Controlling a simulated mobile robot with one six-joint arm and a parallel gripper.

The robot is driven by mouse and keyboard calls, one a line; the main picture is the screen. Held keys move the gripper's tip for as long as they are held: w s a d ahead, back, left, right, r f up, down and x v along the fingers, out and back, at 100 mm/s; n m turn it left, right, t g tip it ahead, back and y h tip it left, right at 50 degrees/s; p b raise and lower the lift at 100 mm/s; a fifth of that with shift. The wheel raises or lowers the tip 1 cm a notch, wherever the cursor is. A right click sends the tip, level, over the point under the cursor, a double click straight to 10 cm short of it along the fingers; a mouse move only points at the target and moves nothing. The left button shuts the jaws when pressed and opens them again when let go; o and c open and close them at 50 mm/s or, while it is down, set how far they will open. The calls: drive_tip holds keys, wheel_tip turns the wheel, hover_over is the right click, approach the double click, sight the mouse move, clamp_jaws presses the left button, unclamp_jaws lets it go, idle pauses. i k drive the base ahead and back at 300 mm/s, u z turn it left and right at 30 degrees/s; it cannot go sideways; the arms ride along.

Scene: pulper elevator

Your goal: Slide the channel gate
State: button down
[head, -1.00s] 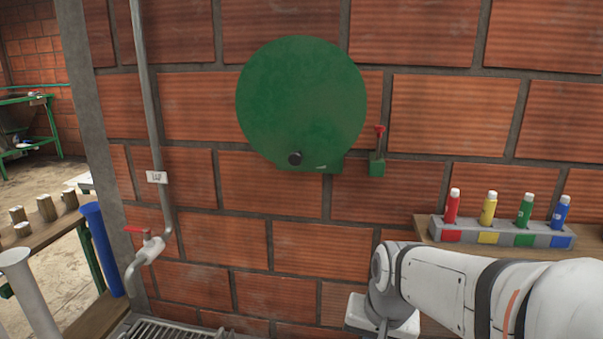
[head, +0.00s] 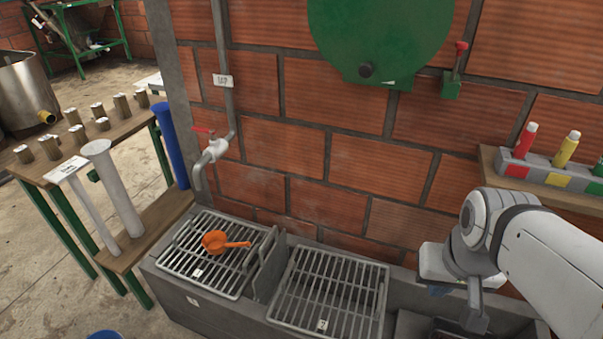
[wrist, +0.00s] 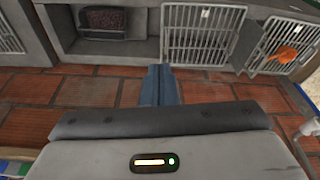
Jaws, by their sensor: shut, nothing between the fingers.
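A grey upright plate (head: 268,270), which looks like the channel gate, stands in the trough between two barred grates in the head view. A grate lies on each side of it: the left grate (head: 185,262) and the middle grate (head: 330,292). My gripper (head: 437,291) is right of the middle grate, in front of the brick wall, partly hidden by my wrist. In the wrist view my gripper's blue-grey fingers (wrist: 160,85) are together and empty, apart from the trough and grates. The gate's details are too small to tell in the wrist view.
An orange scoop (head: 222,243) lies on the left grate. A red-handled tap (head: 214,146) and pipe are above it. A green disc-shaped housing (head: 380,38) is on the wall. A shelf rack with coloured bottles (head: 545,172) is near my arm at right. A dark bin (wrist: 103,20) is in the trough.

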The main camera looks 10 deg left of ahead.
sight(264, 284)
drive_tip(key=z, duration=1.5)
drive_tip(key=k, duration=1.1)
drive_tip(key=u, duration=1.95)
drive_tip(key=i, duration=1)
drive_tip(key=z, duration=0.05)
